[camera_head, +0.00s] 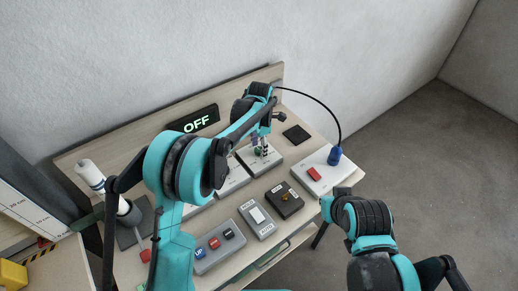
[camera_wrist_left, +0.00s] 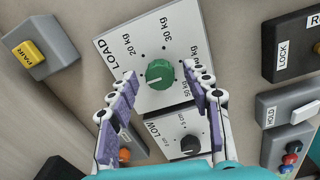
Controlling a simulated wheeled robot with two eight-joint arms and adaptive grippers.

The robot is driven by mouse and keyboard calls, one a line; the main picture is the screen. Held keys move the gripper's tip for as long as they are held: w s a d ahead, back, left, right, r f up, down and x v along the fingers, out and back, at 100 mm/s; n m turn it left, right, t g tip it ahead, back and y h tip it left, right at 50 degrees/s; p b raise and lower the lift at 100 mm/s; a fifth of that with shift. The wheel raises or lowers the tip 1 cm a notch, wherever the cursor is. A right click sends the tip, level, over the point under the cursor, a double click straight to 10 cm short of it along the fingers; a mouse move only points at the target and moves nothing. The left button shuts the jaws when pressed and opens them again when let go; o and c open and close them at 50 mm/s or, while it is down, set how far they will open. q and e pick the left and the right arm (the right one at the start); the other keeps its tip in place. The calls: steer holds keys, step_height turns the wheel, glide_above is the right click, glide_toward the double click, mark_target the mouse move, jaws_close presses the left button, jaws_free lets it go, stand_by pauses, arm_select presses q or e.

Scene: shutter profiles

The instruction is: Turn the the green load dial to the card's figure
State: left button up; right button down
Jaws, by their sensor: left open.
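The green load dial (camera_wrist_left: 160,74) sits on a white LOAD panel (camera_wrist_left: 112,62) in the left wrist view. The panel is marked 20 kg, 30 kg and 50 kg, with another figure partly hidden by a finger. The dial's white mark points left, below the 20 kg label. My left gripper (camera_wrist_left: 163,80) is open, one finger on each side of the dial with gaps; contact is not visible. In the head view, my left gripper (camera_head: 263,146) is over the dial (camera_head: 258,152), which is partly covered. I cannot make out a card.
A LOW panel with a black knob (camera_wrist_left: 190,145) adjoins the LOAD panel. A HOLD switch box (camera_head: 257,218), a LOCK box (camera_head: 285,200) and an UP button box (camera_head: 219,246) stand nearer the front. A white box with a red switch (camera_head: 314,173) and cable is at right.

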arm_select(q)
steer(key=shift+f, duration=0.2)
jaws_close()
